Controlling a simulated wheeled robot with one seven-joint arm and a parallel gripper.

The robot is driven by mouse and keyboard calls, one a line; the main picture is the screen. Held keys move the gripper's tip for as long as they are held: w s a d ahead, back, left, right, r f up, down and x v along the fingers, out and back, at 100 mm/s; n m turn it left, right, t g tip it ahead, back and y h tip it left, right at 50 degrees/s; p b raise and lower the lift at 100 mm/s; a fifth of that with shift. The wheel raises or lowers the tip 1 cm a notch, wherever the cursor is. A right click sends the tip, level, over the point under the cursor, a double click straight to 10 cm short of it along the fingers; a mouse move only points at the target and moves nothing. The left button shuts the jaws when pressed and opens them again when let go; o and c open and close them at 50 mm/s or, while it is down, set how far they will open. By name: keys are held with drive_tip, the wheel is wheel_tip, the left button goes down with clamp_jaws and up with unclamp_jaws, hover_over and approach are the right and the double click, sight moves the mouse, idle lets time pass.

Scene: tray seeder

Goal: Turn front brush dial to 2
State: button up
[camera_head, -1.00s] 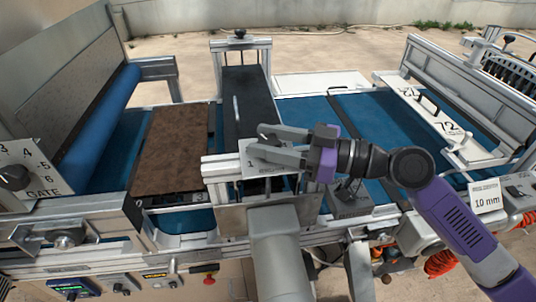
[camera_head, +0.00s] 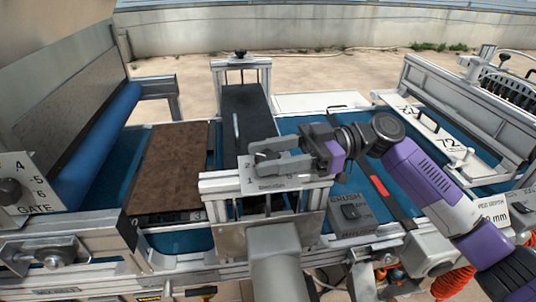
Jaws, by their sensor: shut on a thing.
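The brush dial (camera_head: 267,155) is a small dark knob, mostly hidden by the fingers, on a light plate (camera_head: 290,184) with "BRUSH" lettering at its front edge. The plate tops the near end of the metal frame across the conveyor. My gripper (camera_head: 262,160), grey-fingered with a purple body, comes in from the right, its fingers shut on the knob. A "1" shows faintly at the plate's left.
A gate dial (camera_head: 12,190) stands at the far left. A brown soil tray (camera_head: 172,165) lies on the blue belt left of the brush frame. Another grey box with a brush label and dark knob (camera_head: 350,211) sits below and right of my gripper.

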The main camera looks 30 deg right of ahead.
sight(280, 156)
drive_tip(key=shift+f, duration=0.3)
drive_tip(key=o, duration=1.4)
drive_tip(key=shift+r, duration=0.1)
drive_tip(key=d, duration=0.2)
drive_tip(key=s+d, duration=0.1)
drive_tip(key=d, duration=0.2)
drive_tip(key=d+b, duration=0.1)
drive_tip(key=d, duration=0.1)
drive_tip(key=shift+s+d, duration=0.2)
drive_tip(key=shift+d, duration=0.15)
drive_tip(key=shift+d, duration=0.1)
